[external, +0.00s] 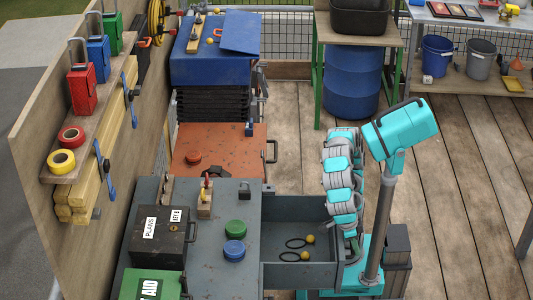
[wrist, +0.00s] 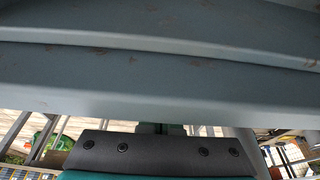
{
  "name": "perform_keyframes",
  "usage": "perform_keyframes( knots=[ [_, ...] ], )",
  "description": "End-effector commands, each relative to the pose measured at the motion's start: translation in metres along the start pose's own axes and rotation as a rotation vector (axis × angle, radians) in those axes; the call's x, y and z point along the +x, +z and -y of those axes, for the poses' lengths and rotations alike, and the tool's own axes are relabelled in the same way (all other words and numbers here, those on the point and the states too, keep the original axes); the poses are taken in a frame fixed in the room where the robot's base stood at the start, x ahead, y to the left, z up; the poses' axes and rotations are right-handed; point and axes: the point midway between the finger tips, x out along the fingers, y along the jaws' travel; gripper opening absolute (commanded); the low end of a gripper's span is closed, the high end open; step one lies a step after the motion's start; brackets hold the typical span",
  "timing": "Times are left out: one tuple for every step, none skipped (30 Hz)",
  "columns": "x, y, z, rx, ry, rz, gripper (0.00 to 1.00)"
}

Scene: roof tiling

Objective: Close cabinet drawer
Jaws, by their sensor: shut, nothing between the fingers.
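The grey cabinet (external: 225,270) stands at the lower middle of the external view. Its drawer (external: 300,273) is pulled out to the right and open. Inside lie two black rings with yellow balls (external: 305,256). My arm is folded just right of the drawer in the external view, and my gripper is hidden there. In the wrist view, the shut, empty fingertips of my gripper (wrist: 160,128) show just beyond the dark bracket. A grey, scuffed metal surface (wrist: 150,75), probably the drawer, fills the upper part close in front. I cannot tell whether the fingers touch it.
On the cabinet top are a dark lockbox (external: 160,235), a green first-aid box (external: 150,285), a green disc (external: 235,229) and a blue disc (external: 234,249). An orange cabinet (external: 225,145) stands behind. The wooden floor (external: 440,190) to the right is clear.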

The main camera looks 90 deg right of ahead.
Motion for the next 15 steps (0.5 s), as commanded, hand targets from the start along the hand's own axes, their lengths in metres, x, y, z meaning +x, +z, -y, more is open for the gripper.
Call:
perform_keyframes(
  knots=[
    [0.0, 0.008, -0.001, 0.003, 0.001, -0.001, 0.0],
    [-0.002, 0.014, -0.001, 0.004, 0.002, 0.0, 0.0],
    [-0.004, 0.021, -0.001, 0.003, 0.002, 0.0, 0.0],
    [-0.006, 0.027, -0.001, 0.004, 0.003, 0.0, 0.0],
    [-0.008, 0.033, -0.001, 0.005, 0.003, 0.0, 0.0],
    [-0.011, 0.042, -0.001, 0.005, 0.003, -0.001, 0.0],
    [-0.013, 0.049, -0.001, 0.004, 0.002, -0.001, 0.0],
    [-0.016, 0.055, -0.001, 0.005, 0.002, -0.001, 0.0],
    [-0.019, 0.065, 0.0, 0.005, 0.002, 0.0, 0.0],
    [-0.021, 0.071, 0.0, 0.005, 0.003, -0.001, 0.0],
    [-0.024, 0.078, 0.0, 0.005, 0.004, 0.0, 0.0],
    [-0.027, 0.086, 0.0, 0.004, 0.005, 0.0, 0.0],
    [-0.03, 0.092, 0.0, 0.005, 0.005, 0.001, 0.0],
    [-0.032, 0.099, 0.0, 0.006, 0.004, 0.001, 0.0],
    [-0.035, 0.106, 0.0, 0.005, 0.002, 0.0, 0.0]
  ],
)
